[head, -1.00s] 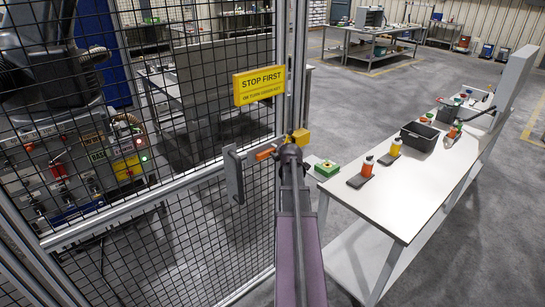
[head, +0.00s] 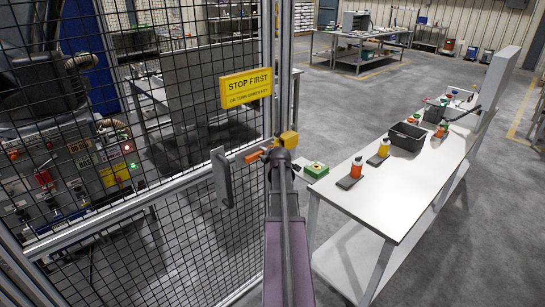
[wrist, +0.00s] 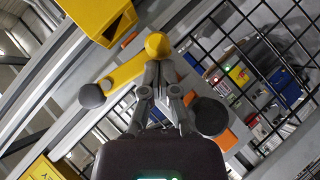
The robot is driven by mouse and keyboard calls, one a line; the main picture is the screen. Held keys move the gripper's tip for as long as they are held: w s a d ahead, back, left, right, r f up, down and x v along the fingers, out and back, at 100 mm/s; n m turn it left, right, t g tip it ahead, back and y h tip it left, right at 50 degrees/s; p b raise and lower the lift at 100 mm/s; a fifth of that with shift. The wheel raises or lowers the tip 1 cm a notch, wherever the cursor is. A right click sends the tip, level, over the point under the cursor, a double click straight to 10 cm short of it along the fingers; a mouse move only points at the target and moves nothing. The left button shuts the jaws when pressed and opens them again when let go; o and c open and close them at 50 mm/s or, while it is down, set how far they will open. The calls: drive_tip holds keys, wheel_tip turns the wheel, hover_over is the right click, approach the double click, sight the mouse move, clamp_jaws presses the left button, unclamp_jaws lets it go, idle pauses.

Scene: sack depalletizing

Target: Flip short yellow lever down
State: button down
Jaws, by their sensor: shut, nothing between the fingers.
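A short yellow lever (wrist: 125,73) with a dark ball at its end shows in the wrist view. It slants down and left from a rounded yellow hub. My gripper (wrist: 160,75) is shut and empty, its fingertips close to the hub and the lever's upper end; I cannot tell whether they touch. In the head view my gripper (head: 280,155) is at the fence gate post, beside a grey handle plate (head: 221,178) and an orange bar (head: 253,156). A yellow part (head: 289,139) shows just behind it. The lever itself cannot be made out there.
A yellow housing (wrist: 100,18) is above the lever in the wrist view. A dark round knob (wrist: 210,116) is right of my fingers. Wire mesh fence (head: 150,230) and a yellow sign (head: 246,88) stand left. A white table (head: 400,190) with bottles stands right.

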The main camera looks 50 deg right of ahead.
drive_tip(key=shift+a, duration=0.1)
drive_tip(key=a+r+p, duration=0.3)
drive_tip(key=shift+a+r, duration=0.1)
drive_tip(key=shift+a, duration=0.3)
drive_tip(key=p+v, duration=0.3)
drive_tip(key=v, duration=0.6)
drive_tip(key=shift+f+p, duration=0.3)
drive_tip(key=shift+p, duration=0.1)
